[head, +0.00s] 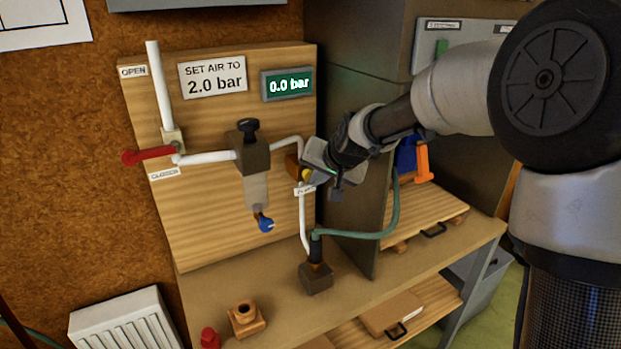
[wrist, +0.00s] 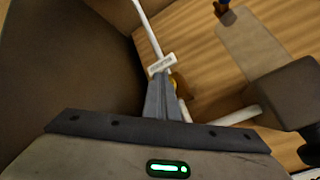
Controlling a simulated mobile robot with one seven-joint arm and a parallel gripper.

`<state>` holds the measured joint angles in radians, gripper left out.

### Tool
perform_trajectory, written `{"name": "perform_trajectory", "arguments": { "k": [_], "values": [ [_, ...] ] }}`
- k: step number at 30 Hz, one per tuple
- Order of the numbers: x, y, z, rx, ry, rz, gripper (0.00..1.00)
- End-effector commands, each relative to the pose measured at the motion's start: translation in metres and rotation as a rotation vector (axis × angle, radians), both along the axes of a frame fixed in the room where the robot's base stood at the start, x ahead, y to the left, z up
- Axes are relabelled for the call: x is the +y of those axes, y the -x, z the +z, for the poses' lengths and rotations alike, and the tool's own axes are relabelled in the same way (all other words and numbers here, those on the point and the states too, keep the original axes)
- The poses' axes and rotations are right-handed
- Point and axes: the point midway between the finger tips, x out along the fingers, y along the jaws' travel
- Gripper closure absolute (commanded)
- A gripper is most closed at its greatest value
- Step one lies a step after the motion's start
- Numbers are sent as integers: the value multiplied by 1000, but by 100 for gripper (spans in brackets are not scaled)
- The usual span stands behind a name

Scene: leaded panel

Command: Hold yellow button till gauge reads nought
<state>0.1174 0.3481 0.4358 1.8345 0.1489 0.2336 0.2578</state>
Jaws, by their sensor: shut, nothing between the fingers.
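The gauge (head: 287,84) at the board's upper right shows 0.0 bar in lit digits. The yellow button (head: 307,175) sits on the pipe run at the board's right edge, above a small white label. In the wrist view only a sliver of the yellow button (wrist: 173,83) shows past the fingertips. My gripper (head: 313,176) is shut and empty, its tips at the button. It also shows in the wrist view (wrist: 163,82). The tips overlap the button in both views; I cannot tell whether it is pressed in.
A sign (head: 213,77) reads "SET AIR TO 2.0 bar". A red lever (head: 149,155) lies level, just above the CLOSED label. A regulator with black knob (head: 248,128) stands mid-board. A green hose (head: 392,215) loops below my arm. A cabinet wall (head: 350,225) stands close right.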

Motion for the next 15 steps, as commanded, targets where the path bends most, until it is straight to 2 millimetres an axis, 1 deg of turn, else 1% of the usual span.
{"name": "perform_trajectory", "arguments": {
  "k": [7, 15],
  "values": [
    [-8, 11, -1, -1, 1, -1, 100],
    [-8, 12, 0, 0, 1, 0, 100]
  ]
}}
